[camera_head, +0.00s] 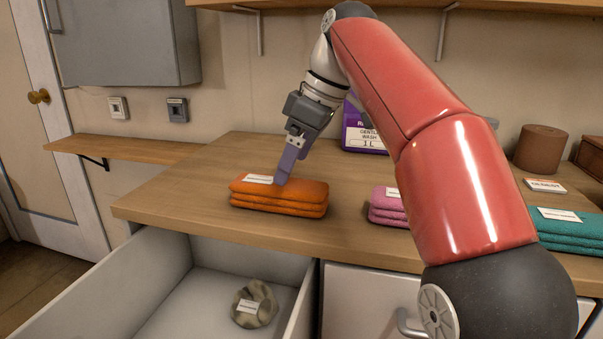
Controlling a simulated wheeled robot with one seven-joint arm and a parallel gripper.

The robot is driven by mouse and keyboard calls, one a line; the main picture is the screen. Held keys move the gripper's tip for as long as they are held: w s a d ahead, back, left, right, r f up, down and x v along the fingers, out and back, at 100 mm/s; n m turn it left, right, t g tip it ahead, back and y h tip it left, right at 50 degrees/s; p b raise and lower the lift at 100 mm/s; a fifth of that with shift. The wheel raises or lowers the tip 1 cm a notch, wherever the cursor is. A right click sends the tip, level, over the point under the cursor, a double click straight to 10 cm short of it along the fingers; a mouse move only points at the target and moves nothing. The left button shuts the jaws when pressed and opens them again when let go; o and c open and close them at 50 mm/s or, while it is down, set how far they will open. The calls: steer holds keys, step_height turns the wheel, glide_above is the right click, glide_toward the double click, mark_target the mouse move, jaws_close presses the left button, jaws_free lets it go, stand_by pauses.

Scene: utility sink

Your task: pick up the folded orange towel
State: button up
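The folded orange towel (300,198) lies on the wooden counter (160,202) near its front edge, stacked in several layers with a white label on top. My gripper (283,180) points down at the towel's upper face, close to the label. Its fingertips appear to touch or hover just over the top layer; I cannot tell which. The fingers show nearly edge-on as one greyish-purple shape, so their opening is hidden.
A pink towel (384,208) and a teal towel (570,228) lie to the right, partly behind my red arm. A purple detergent container (358,135) stands behind. Below, an open drawer (190,300) holds a round labelled object (262,295).

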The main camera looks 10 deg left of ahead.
mark_target(278, 187)
steer(key=shift+w+a, duration=0.2)
steer(key=shift+w, duration=0.2)
steer(key=shift+a+f, duration=0.15)
steer(key=shift+f, duration=0.25)
steer(key=b+x, duration=0.2)
steer(key=x, duration=0.4)
steer(key=shift+a+f, duration=0.25)
steer(key=shift+a, duration=0.05)
steer(key=c, duration=1.1)
steer(key=shift+r, duration=0.1)
